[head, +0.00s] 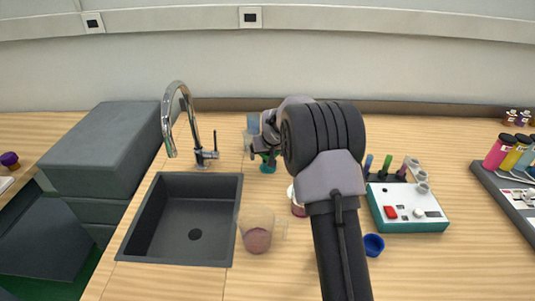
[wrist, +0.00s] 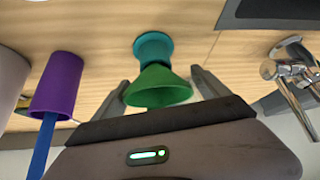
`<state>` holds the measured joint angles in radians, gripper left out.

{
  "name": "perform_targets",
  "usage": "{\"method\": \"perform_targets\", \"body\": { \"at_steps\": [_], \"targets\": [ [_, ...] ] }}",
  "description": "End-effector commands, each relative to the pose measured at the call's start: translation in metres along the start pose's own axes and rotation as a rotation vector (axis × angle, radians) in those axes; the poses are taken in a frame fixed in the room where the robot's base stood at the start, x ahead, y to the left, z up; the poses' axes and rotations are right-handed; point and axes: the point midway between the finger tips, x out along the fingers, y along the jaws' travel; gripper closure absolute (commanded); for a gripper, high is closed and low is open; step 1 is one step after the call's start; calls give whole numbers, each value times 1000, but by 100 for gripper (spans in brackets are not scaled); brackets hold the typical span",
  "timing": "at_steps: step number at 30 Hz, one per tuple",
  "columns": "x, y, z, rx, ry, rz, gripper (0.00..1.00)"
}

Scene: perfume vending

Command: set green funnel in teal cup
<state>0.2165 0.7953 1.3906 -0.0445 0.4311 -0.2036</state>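The green funnel (wrist: 160,88) is in the wrist view between my two fingers, its wide mouth towards the camera. Its narrow end meets the teal cup (wrist: 152,46), and appears to be in the cup's mouth; the exact seating is hidden. In the head view the teal cup (head: 267,169) stands on the counter right of the sink's back corner, with a bit of the green funnel (head: 268,157) above it. My gripper (wrist: 160,82) looks open, its fingers spread on either side of the funnel, with a small gap at the right finger. It also shows in the head view (head: 264,156).
A purple cup (wrist: 57,82) with a blue rod is left in the wrist view. The sink (head: 190,228) and faucet (head: 176,125) lie left in the head view. A pitcher (head: 257,238), blue cap (head: 373,245) and white-teal device (head: 408,207) stand nearer and right.

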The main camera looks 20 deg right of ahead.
Motion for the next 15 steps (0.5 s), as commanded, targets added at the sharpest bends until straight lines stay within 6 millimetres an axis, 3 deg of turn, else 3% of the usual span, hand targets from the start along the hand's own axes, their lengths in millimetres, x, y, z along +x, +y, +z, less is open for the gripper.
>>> {"method": "perform_targets", "body": {
  "at_steps": [11, 15],
  "targets": [
    [-3, 0, 0, 0, 0, 0, 3],
    [-28, 0, -2, 0, 0, 0, 3]
  ]
}}
